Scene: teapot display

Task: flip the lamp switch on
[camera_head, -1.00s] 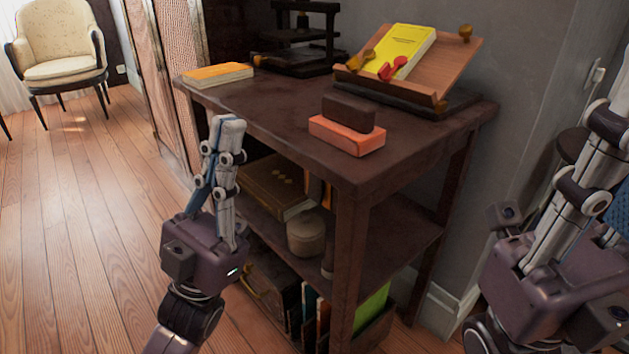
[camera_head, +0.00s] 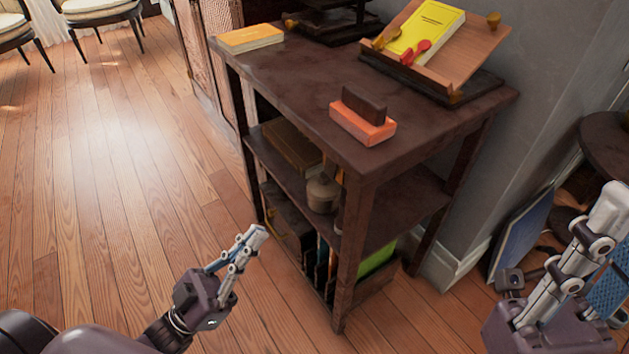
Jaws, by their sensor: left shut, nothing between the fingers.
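No lamp or lamp switch shows in the head view now. My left gripper (camera_head: 254,236) is at the lower middle, in front of and to the left of the dark wooden shelf table (camera_head: 290,85). Its fingers are together with nothing between them, and they point up and right, apart from the table. My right gripper (camera_head: 606,212) is at the lower right edge, partly cut off. Its fingers point up, and I cannot tell whether they are open.
An orange-and-dark block (camera_head: 362,128), a yellow-orange book (camera_head: 250,38) and a book stand (camera_head: 470,52) with a yellow book (camera_head: 425,32) are on the tabletop. A round dark table (camera_head: 607,150) and a blue panel (camera_head: 520,235) are at right.

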